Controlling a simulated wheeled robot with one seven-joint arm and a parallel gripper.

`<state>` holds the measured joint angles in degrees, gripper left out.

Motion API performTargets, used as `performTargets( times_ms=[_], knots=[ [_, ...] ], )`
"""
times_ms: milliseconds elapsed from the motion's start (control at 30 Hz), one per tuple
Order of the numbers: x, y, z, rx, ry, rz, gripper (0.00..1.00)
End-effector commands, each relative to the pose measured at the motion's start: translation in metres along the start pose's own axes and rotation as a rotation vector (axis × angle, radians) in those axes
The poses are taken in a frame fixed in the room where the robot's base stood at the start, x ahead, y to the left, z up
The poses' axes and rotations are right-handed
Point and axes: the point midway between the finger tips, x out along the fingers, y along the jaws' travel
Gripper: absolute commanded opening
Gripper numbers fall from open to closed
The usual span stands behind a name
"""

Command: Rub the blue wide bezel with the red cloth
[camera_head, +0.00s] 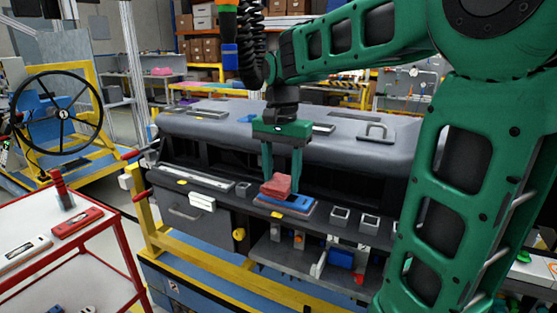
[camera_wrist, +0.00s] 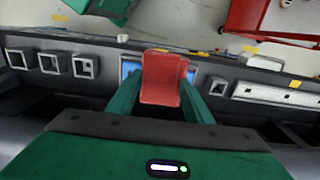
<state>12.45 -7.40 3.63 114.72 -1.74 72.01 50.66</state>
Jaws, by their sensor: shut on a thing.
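The red cloth (camera_head: 276,185) is a folded pad between the fingers of my gripper (camera_head: 281,180). My gripper is shut on it. The blue wide bezel (camera_head: 287,202) lies on the front ledge of the dashboard module, directly under the cloth. The cloth appears to touch the bezel's top, toward its left part in the head view. In the wrist view the cloth (camera_wrist: 163,78) covers most of the bezel, and only blue edges (camera_wrist: 130,69) show beside it. The bezel's middle is hidden by the cloth there.
The grey dashboard module (camera_head: 345,150) rises behind the ledge. Small square sockets (camera_head: 340,217) stand in the ledge to the right, and a long light vent (camera_head: 206,179) lies to the left. A red-framed cart (camera_head: 110,216) with bezels stands at left. A steering wheel (camera_head: 61,115) is farther back.

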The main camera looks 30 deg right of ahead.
Motion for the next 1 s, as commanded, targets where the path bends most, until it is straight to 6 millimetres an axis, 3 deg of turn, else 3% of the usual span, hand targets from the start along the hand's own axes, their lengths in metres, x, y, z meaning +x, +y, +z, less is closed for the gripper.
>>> performTargets(
  times_ms=[500,1000],
  knots=[
    [-0.046,0.004,-0.005,0.009,0.001,-0.001,0.25],
    [-0.052,0.005,-0.005,0.011,0.0,0.0,0.25]
  ],
)
